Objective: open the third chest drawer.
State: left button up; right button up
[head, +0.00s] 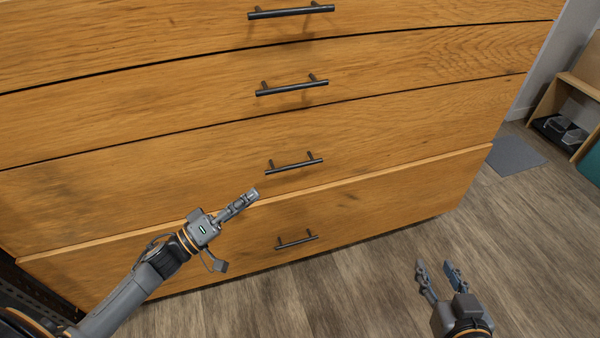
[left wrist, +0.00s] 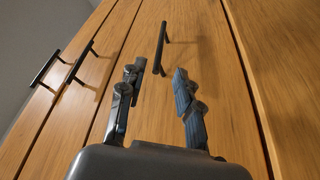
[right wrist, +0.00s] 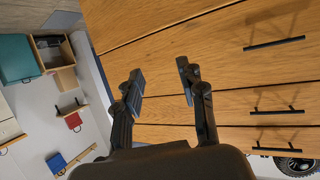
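The wooden chest (head: 120,125) fills most of the head view, with several drawer fronts and black bar handles. The third drawer from the top in that view has a handle (head: 294,164); its front looks closed. My left gripper (head: 238,230) is open and empty, below and left of this handle, apart from it. In the left wrist view a handle (left wrist: 162,48) stands beyond the open fingers, apparently that same one. The right wrist view shows three handles, one nearest (right wrist: 275,44).
The lowest drawer (head: 400,195) protrudes slightly, its pale top edge showing; its handle (head: 297,240) is below my left gripper. Wood floor (head: 380,285) is clear before the chest. A shelf (head: 565,110) and grey mat (head: 515,155) are at right. A black wheel (right wrist: 297,165) shows in the right wrist view.

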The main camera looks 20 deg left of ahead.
aim_at(292, 165)
pick_arm(q)
jog(key=b+x, duration=0.2)
jog(key=x, duration=1)
jog(key=shift+w+d+r, duration=0.2)
jog(key=shift+w, duration=0.2)
pick_arm(e)
notch_tip(292, 165, up, 10)
jog(key=w+a+t+y, duration=0.2)
jog(key=t, duration=0.4)
jog(key=shift+r, duration=0.1)
pick_arm(q)
grip_shut()
